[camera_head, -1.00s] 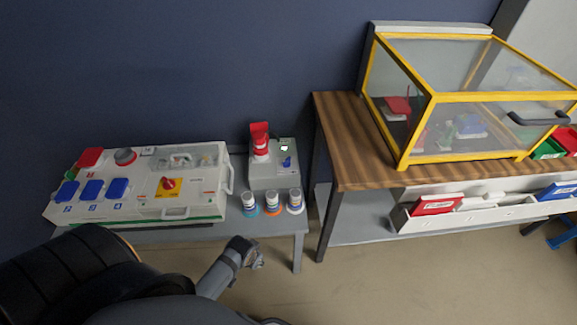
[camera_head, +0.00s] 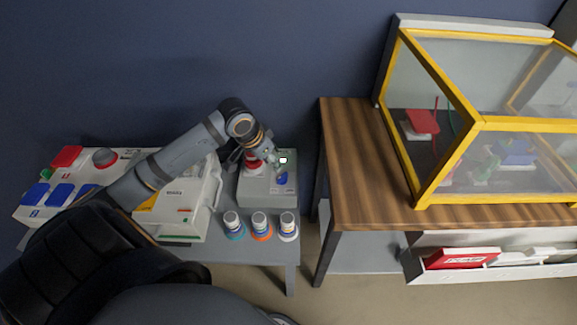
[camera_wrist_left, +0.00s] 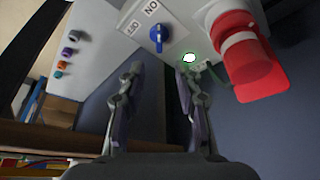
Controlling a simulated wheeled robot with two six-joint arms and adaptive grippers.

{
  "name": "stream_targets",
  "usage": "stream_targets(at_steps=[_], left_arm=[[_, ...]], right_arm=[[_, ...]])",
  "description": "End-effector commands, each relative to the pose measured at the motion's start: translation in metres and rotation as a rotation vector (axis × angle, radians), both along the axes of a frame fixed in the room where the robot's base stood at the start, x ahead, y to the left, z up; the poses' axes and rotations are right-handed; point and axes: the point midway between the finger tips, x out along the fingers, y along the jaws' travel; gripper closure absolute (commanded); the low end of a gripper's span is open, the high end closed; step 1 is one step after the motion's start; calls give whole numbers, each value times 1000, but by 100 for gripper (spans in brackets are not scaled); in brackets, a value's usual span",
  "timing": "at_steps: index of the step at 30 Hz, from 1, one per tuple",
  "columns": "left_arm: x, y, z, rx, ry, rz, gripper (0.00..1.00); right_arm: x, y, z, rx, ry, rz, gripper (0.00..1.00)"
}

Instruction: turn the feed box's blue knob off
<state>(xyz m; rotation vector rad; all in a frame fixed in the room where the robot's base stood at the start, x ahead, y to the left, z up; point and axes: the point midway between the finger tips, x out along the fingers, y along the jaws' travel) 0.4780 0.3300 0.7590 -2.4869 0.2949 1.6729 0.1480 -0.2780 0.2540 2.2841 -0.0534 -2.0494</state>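The feed box (camera_head: 262,190) is a light grey box at the right end of the low grey table. Its blue knob (camera_head: 281,178) is on its top face; the wrist view shows the knob (camera_wrist_left: 157,38) beside printed ON and OFF labels (camera_wrist_left: 140,18). I cannot tell for sure which label it points to. A red and white plug (camera_wrist_left: 238,50) and a lit green indicator (camera_wrist_left: 189,58) are beside it. My left gripper (camera_wrist_left: 157,82) is open and empty, above the box, its fingers apart on either side of the knob's line and not touching it. My right gripper is not in view.
Three small bottles (camera_head: 260,226) stand in front of the feed box. A white case with red and blue covers (camera_head: 180,222) is to its left, partly behind my arm. A wooden table (camera_head: 365,180) with a yellow-framed clear enclosure (camera_head: 455,150) stands to the right.

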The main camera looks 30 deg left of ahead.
Motion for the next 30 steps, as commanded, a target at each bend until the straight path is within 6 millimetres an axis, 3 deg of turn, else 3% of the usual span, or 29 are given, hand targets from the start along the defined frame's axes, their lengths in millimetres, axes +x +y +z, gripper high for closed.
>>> stream_targets(at_steps=[5,12,18,29,30], left_arm=[[6,-3,-18,-6,-4,2,66],[24,-8,-66,-6,0,2,66],[35,-10,-92,-2,0,0,66],[38,-10,-98,1,0,-1,66],[38,-10,-98,1,0,-1,70]], right_arm=[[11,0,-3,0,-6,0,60],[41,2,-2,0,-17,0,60],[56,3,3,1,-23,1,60],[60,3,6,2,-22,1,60],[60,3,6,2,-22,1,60]])
